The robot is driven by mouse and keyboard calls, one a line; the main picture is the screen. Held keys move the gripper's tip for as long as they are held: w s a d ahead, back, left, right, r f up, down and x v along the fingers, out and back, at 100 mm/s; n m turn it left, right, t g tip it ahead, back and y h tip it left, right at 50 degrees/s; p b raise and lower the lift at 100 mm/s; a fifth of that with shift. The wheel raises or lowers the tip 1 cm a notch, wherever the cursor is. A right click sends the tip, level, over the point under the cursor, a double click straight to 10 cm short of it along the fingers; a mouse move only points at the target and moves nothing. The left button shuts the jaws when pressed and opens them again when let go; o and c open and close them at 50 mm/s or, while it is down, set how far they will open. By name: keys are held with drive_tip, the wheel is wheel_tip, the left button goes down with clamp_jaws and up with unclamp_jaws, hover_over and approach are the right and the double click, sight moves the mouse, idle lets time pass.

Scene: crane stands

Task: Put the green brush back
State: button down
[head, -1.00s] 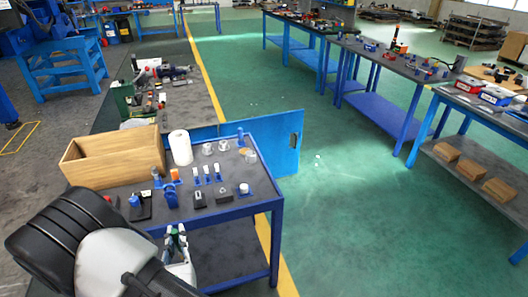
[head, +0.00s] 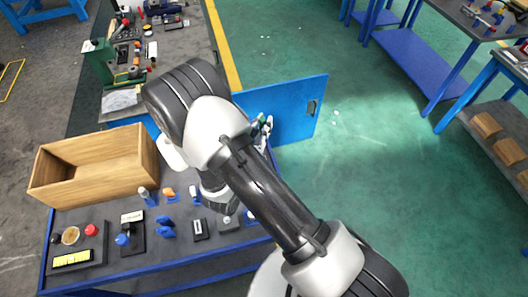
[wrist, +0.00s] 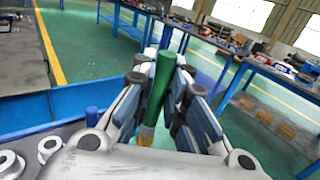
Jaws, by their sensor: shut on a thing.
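The green brush (wrist: 163,88) is in my gripper (wrist: 158,100), between the two dark fingers. Its green handle points up and leans slightly right in the wrist view, with a yellowish part below, partly hidden by the fingers. In the head view my gripper (head: 262,130) is at the far right end of the workbench (head: 75,222), in front of the blue panel, with a bit of green showing. My own arm covers the bench's right part. A blue post (wrist: 92,116) stands left of my gripper in the wrist view.
An open wooden box (head: 85,188) stands at the bench's back left. Small blue holders (head: 165,222) and tools are in front of it. A blue panel (head: 290,108) rises behind the bench. White rings (wrist: 48,147) lie left of my gripper.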

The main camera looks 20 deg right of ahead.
drive_tip(key=shift+m+g+h, duration=0.5)
drive_tip(key=shift+g+h, duration=0.1)
drive_tip(key=r+p, duration=0.4)
drive_tip(key=shift+w+a+r+p, duration=0.25)
drive_tip(key=shift+w+p, duration=0.1)
wheel_tip(320, 180, down, 20)
drive_tip(key=b, duration=0.4)
drive_tip(key=shift+w, duration=0.1)
drive_tip(key=shift+f+b, duration=0.15)
drive_tip(key=shift+b, duration=0.15)
drive_tip(key=shift+f, duration=0.15)
drive_tip(key=c, duration=1.6)
unclamp_jaws()
